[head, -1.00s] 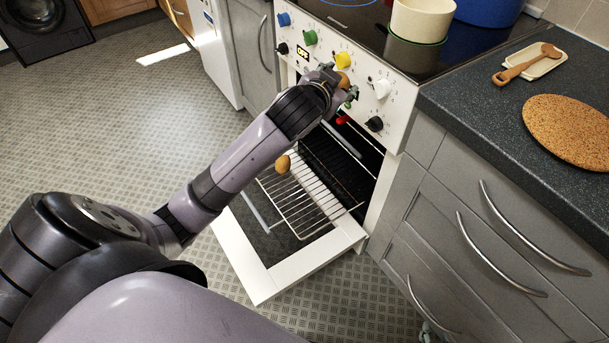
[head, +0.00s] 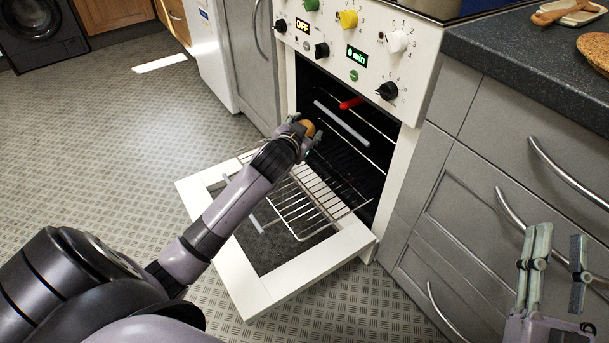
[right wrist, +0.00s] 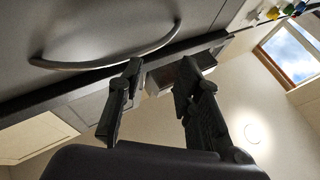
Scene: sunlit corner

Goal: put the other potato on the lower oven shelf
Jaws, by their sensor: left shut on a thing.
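My left gripper (head: 303,130) is shut on a brown potato (head: 308,127) and holds it in front of the oven opening, above a wire shelf. This wire shelf (head: 318,215) is pulled out over the lowered oven door (head: 262,293). The other potato is not visible now; my left arm covers part of the shelf. My right gripper (head: 551,262) is open and empty in front of the grey drawers. Its spread fingers also show in the right wrist view (right wrist: 158,88).
The oven's dark inside (head: 345,130) shows a grey bar and a red piece near the top. The knob panel (head: 365,40) is above the opening. Drawers with curved handles (head: 565,170) stand at the right. The floor at the left is clear.

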